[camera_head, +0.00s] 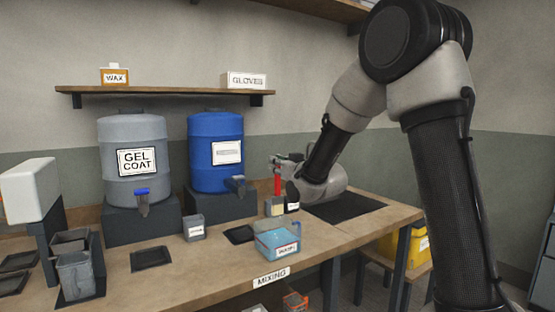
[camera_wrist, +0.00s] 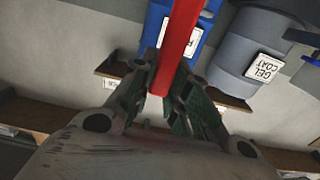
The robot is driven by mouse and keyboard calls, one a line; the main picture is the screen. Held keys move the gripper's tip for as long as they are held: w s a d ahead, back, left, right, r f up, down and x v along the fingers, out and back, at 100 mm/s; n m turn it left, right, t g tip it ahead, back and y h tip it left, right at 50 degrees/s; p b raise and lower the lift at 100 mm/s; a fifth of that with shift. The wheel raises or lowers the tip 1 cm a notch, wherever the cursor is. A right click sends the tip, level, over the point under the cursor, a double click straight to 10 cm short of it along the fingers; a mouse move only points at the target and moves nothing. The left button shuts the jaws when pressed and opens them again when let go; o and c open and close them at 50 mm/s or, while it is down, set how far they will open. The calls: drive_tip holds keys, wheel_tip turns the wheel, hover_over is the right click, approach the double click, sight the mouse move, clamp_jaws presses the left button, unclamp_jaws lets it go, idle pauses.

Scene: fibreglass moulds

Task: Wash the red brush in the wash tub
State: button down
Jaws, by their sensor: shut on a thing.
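The red brush shows as a red handle (camera_head: 277,184) in the head view, upright above the bench. My gripper (camera_head: 282,163) is shut on it. In the wrist view the fingers of my gripper (camera_wrist: 161,92) close around the red handle (camera_wrist: 184,38), which runs up out of the picture. The wash tub (camera_head: 288,252) is a clear box with blue liquid and a label, near the front edge of the bench. The brush is behind the tub and apart from it in the picture.
A blue drum (camera_head: 216,150) and a grey gel coat drum (camera_head: 134,190) stand on dark blocks behind. A grey cup (camera_head: 194,228) is left of the tub. A dark mat (camera_head: 345,211) lies to the right.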

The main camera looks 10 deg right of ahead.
sight(278, 198)
drive_tip(key=shift+f, duration=5.8)
drive_tip(key=shift+a, duration=0.2)
